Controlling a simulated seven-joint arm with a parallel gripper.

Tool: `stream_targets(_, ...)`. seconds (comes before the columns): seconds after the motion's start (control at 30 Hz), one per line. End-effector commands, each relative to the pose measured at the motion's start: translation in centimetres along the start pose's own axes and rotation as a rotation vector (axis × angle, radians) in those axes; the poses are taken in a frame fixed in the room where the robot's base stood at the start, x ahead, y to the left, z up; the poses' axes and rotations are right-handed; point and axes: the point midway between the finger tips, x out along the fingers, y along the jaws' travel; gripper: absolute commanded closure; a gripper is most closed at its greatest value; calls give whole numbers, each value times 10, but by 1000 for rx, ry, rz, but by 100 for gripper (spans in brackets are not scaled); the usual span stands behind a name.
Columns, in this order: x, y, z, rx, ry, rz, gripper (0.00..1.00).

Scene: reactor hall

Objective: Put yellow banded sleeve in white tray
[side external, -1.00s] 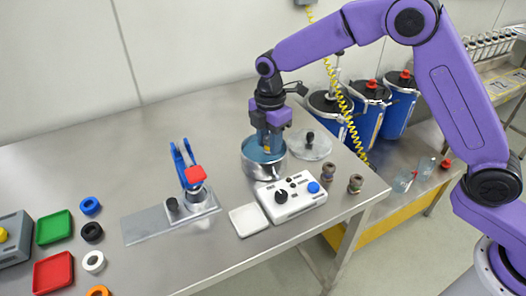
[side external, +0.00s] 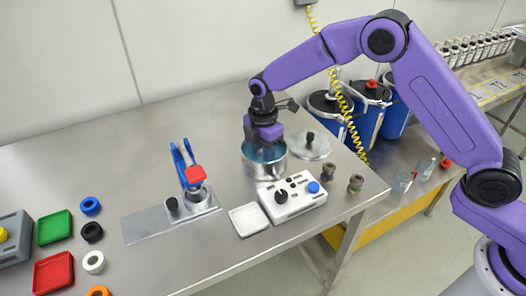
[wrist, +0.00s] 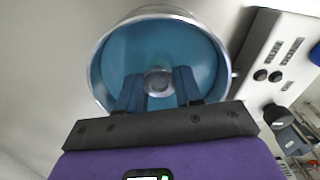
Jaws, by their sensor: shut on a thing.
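My gripper (side external: 265,155) reaches down into a metal pot (side external: 272,169) with a blue inside. In the wrist view, my two blue fingers (wrist: 160,88) are inside the pot's rim and shut on a small round grey piece, the sleeve (wrist: 158,82), seen end-on. Its yellow band does not show now; the pot wall and fingers hide the sleeve in the side view. The white tray (side external: 236,222) lies flat and empty on the table, in front of the pot and left of the control box.
A white control box (side external: 291,201) with knobs and a blue button stands close in front of the pot. Two banded sleeves (side external: 328,172) (side external: 355,183) stand right of it. A clear lid (side external: 312,148) lies behind. A blue-and-red clamp fixture (side external: 194,180) stands left.

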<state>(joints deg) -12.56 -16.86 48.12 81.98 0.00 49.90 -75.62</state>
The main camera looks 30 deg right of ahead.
Motion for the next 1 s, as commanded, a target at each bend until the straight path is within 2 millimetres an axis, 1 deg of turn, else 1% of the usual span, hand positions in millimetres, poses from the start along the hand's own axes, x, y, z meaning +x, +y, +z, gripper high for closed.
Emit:
stream_targets(0.03, 1, 0, 0, 0, 0, -1, 62)
stream_targets(0.07, 1, 0, 0, 0, 0, 0, 52)
stream_targets(0.1, 1, 0, 0, 0, 0, 0, 40)
stream_targets(0.43, 0, 0, 0, 0, 0, 0, 40)
stream_targets(0.53, -7, 0, 0, 0, 1, 3, 40)
stream_targets(0.67, -27, 1, 0, 0, 1, 5, 40)
stream_targets(1.0, -98, 1, -2, 0, 1, 5, 40)
